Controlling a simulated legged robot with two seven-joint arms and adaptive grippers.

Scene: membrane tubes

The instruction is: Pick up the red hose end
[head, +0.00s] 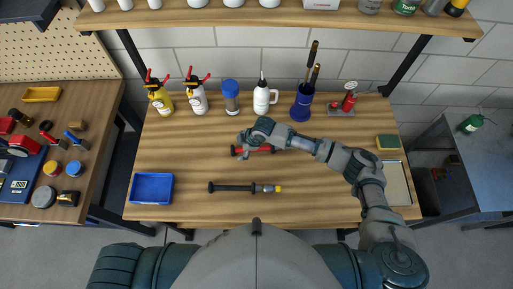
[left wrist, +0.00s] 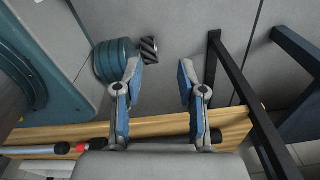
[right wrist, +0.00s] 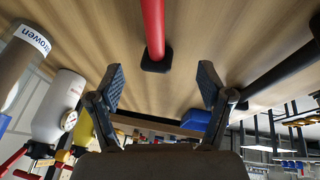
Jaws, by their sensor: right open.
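The red hose (head: 264,150) lies on the wooden table, partly hidden under my right arm, with a black end at its left. In the right wrist view the red hose (right wrist: 153,25) and its black end cap (right wrist: 157,61) appear just beyond and between my right fingertips. My right gripper (right wrist: 161,84) is open and empty; in the head view it (head: 246,141) hovers over the hose's left end. My left gripper (left wrist: 159,75) is open and empty near the table edge, and the head view does not show it.
A black tube with a yellow tip (head: 232,187) lies in front of the red hose. A blue tray (head: 152,188) is at the table's left. Bottles and a blue holder (head: 302,104) line the back.

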